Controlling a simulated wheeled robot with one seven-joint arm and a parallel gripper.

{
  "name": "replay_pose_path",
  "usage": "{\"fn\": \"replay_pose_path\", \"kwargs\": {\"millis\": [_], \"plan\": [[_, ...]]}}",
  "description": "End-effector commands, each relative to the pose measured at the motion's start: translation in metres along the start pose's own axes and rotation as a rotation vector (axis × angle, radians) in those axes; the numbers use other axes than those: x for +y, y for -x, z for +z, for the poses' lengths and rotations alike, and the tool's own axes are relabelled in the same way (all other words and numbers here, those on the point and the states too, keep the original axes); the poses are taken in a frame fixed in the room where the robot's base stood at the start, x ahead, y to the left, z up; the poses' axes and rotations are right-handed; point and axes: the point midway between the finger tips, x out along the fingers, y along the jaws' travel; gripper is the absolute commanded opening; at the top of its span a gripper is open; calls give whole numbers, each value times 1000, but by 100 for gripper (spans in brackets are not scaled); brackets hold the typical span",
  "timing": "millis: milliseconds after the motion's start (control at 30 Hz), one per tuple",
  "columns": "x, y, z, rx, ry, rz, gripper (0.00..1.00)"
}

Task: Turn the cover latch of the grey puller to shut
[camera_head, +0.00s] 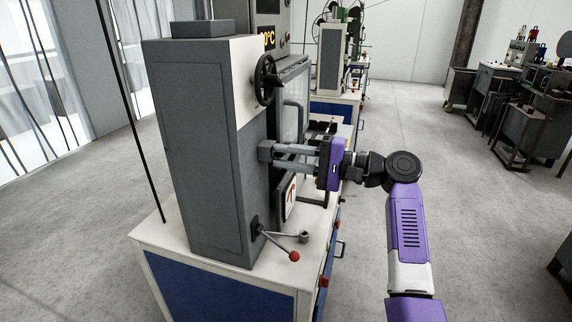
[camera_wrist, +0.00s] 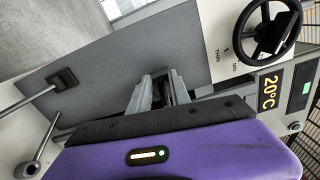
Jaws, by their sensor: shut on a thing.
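The grey puller (camera_head: 200,150) is a tall grey cabinet with a cream upper front part, standing on a white-topped bench. It also fills the upper middle of the wrist view (camera_wrist: 110,70). My gripper (camera_head: 276,153) comes in from the right with its two long grey fingers reaching the puller's front edge, below the handwheel. In the wrist view my gripper (camera_wrist: 162,76) has its fingertips close together against the puller. It is shut on the cover latch, a small dark part (camera_head: 264,151) at the edge. The fingers hide most of the latch, so its angle cannot be told.
A black handwheel (camera_head: 265,80) sits above my gripper. A red-ball lever (camera_head: 293,256) sticks out low on the puller. A temperature display (camera_wrist: 268,91) reads 20°C. The white bench top (camera_head: 160,236) lies below; grey floor (camera_head: 490,230) is clear to the right.

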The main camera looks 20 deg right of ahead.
Motion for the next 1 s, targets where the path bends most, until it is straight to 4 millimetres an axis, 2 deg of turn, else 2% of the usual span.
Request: {"fn": "replay_pose_path", "kwargs": {"millis": [33, 300, 833, 867, 900, 1000], "plan": [[5, 0, -1, 2, 24, 2, 0], [5, 0, -1, 3, 116, 3, 0], [4, 1, -2, 5, 139, 2, 0], [4, 1, -2, 5, 138, 2, 25], [4, 1, -2, 5, 138, 2, 31], [4, 1, -2, 4, 139, 2, 31]]}}
